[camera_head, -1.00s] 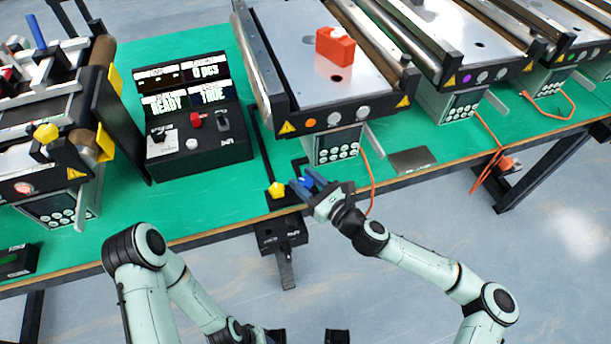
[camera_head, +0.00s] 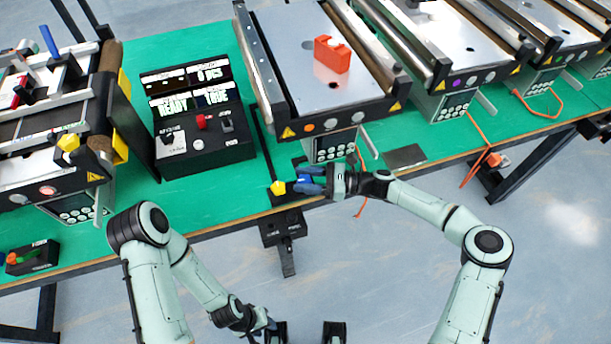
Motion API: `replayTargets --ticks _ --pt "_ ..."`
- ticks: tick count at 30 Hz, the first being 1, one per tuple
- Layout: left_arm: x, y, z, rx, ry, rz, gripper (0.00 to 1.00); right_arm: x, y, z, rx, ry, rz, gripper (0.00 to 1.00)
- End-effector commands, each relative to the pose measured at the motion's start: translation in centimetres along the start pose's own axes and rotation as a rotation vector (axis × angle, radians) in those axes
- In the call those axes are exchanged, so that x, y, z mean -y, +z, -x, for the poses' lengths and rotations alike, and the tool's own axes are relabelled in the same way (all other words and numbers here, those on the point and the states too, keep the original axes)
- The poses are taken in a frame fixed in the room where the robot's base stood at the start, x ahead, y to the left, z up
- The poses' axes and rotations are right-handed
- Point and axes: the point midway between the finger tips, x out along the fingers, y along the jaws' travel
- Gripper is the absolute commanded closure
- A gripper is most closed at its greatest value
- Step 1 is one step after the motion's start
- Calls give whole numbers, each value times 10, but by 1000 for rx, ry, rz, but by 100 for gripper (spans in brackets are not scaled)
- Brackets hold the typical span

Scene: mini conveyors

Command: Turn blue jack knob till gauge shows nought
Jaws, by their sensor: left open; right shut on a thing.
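The blue jack knob (camera_head: 303,180) is at the front edge of the green table, beside a yellow knob (camera_head: 278,187). My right gripper (camera_head: 310,181) reaches it from the right and is shut on it; the fingers cover much of the knob. My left gripper (camera_head: 270,325) is low in the picture, below the table edge, open and away from the knobs. I cannot make out for certain which readout is the gauge. A black console (camera_head: 205,145) has lit displays with text such as "READY" and "0 pcs".
A conveyor plate (camera_head: 310,90) carrying a red block (camera_head: 332,55) stands behind the knobs. Another conveyor (camera_head: 50,140) is at the left. A black box (camera_head: 285,226) hangs under the table edge. An orange cable (camera_head: 362,185) runs near my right gripper. Floor at lower right is clear.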

Motion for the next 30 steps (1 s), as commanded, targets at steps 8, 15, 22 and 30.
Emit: replayTargets --ticks 8,15,22,30 --pt "-1 -1 3 -1 0 -1 57 1 -1 0 -3 34 0 86" --pt "-1 0 3 -1 0 0 57 0 -2 0 -2 36 -1 86" --pt "-1 0 3 -1 0 0 57 0 -1 -1 -1 37 -1 34" --pt "-1 0 3 -1 0 0 57 0 -1 2 -1 36 0 34"
